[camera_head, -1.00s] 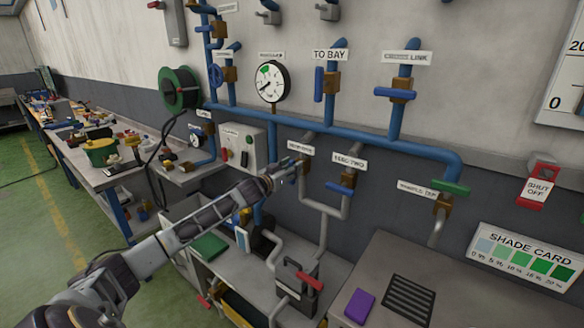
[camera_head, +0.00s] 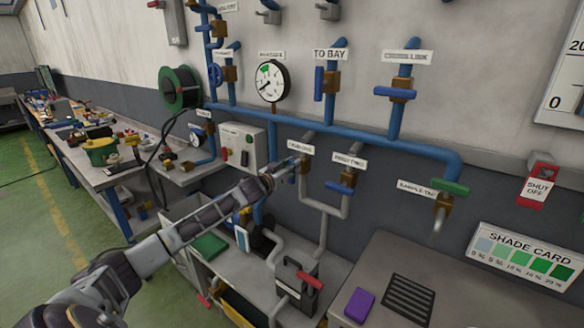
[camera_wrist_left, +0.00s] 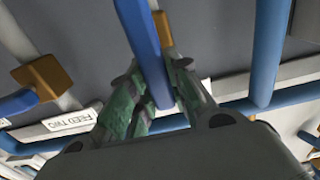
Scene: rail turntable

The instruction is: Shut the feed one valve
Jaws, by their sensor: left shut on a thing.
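The feed one valve has a brown body (camera_head: 304,167) on a grey pipe, just below its white label (camera_head: 300,149), which is blurred. My left gripper (camera_head: 292,171) is at this valve and hides most of its handle in the head view. In the left wrist view, the valve's long blue handle (camera_wrist_left: 143,42) passes between the green-padded fingers of my left gripper (camera_wrist_left: 155,95), which is shut on it. The brown body (camera_wrist_left: 162,28) shows partly behind the handle. My right gripper is in neither view.
The feed two valve (camera_head: 347,177), with its blue handle, is close on the right; its label (camera_wrist_left: 70,120) shows in the wrist view. A blue header pipe (camera_head: 350,136) runs just above. A grey control box (camera_head: 240,147) is to the left, a bench (camera_head: 385,250) below right.

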